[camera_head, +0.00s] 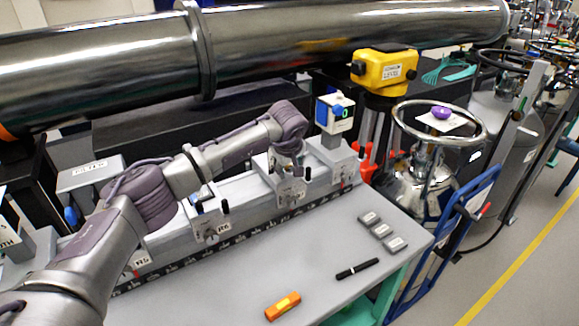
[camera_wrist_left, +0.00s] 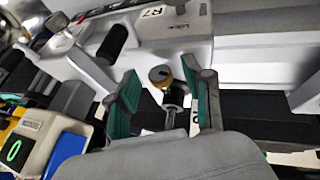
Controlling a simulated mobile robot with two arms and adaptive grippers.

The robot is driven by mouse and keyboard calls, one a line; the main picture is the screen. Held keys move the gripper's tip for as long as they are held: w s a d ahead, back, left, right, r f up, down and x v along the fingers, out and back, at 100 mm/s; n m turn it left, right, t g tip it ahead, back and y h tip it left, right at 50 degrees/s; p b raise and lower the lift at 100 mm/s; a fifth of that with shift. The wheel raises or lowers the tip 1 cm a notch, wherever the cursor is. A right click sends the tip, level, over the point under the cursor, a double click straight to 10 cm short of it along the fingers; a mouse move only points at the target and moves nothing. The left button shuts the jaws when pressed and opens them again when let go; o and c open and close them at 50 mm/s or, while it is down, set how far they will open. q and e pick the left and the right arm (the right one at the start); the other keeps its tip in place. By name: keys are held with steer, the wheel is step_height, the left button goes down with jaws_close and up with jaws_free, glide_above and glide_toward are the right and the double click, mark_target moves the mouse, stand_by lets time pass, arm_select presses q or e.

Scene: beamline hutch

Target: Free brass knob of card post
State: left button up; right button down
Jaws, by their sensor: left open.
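In the left wrist view a small round knob with a brass-coloured edge (camera_wrist_left: 160,76) sits on the front of a grey carrier marked R7 (camera_wrist_left: 185,30). My left gripper (camera_wrist_left: 164,92) is open. Its two green-padded fingers stand on either side of the knob, with a visible gap to each. A dark, shiny stem shows below the knob between the fingers. In the head view my left gripper (camera_head: 290,165) is over the carrier (camera_head: 291,188) right of the one marked R6 (camera_head: 211,225). The knob cannot be made out there. My right gripper is not in view.
A white and blue box with a green digit (camera_head: 335,113) stands on the rail's right end. Three grey blocks (camera_head: 382,230), a black marker (camera_head: 357,268) and an orange tool (camera_head: 283,306) lie on the bench. A big steel pipe (camera_head: 300,40) runs behind. The front bench is mostly clear.

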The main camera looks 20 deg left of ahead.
arm_select(q)
steer(key=v, duration=1.2)
